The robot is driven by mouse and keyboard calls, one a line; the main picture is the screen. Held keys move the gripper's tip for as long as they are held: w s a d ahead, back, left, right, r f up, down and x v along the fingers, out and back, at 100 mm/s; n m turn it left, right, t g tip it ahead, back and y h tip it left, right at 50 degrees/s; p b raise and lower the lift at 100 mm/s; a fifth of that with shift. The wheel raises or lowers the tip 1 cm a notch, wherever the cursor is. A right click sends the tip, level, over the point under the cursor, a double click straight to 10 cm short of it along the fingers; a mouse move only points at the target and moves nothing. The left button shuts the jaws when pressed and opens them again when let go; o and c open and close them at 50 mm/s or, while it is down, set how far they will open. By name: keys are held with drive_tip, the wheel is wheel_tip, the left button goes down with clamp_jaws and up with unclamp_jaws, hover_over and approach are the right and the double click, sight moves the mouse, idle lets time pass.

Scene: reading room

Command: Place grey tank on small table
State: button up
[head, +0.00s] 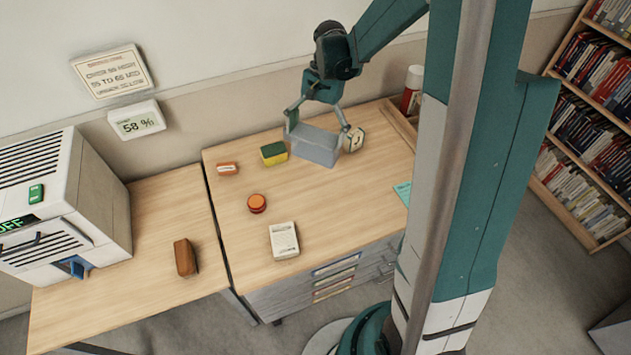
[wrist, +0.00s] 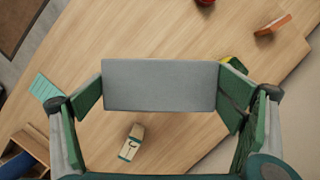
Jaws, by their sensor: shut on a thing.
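The grey tank (head: 314,146), a plain box, is between the fingers of my gripper (head: 318,134) at the back right of the wooden desk with drawers (head: 320,205). My gripper is shut on its two ends. In the wrist view the tank (wrist: 160,86) lies level across the space between the finger pads. I cannot tell whether its underside touches the desk. A second wooden table (head: 150,225) adjoins the desk on the left; it bears a white machine (head: 105,195) and a brown block (head: 185,257). I cannot tell which surface is the small table.
A green-yellow sponge (head: 274,153), a small orange-white item (head: 228,169), a round red item (head: 257,203) and a white box (head: 284,240) lie on the desk. A bookcase (head: 590,120) stands right.

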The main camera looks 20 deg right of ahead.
drive_tip(key=s+d+m+t, duration=0.1)
drive_tip(key=s+m+t, duration=0.1)
drive_tip(key=s+m, duration=0.6)
drive_tip(key=s, duration=0.3)
drive_tip(key=shift+s+d+y+p, duration=0.25)
drive_tip(key=shift+d+y+p, duration=0.05)
drive_tip(key=shift+y+p, duration=0.1)
drive_tip(key=shift+f, duration=0.15)
drive_tip(key=shift+f+b, duration=0.45)
drive_tip(key=shift+f, duration=2.4)
drive_tip(key=shift+f+b, duration=0.3)
drive_tip(key=shift+f, duration=1.8)
drive_tip(key=shift+f, duration=0.2)
drive_tip(key=o, duration=0.7)
drive_tip(key=shift+r, duration=0.2)
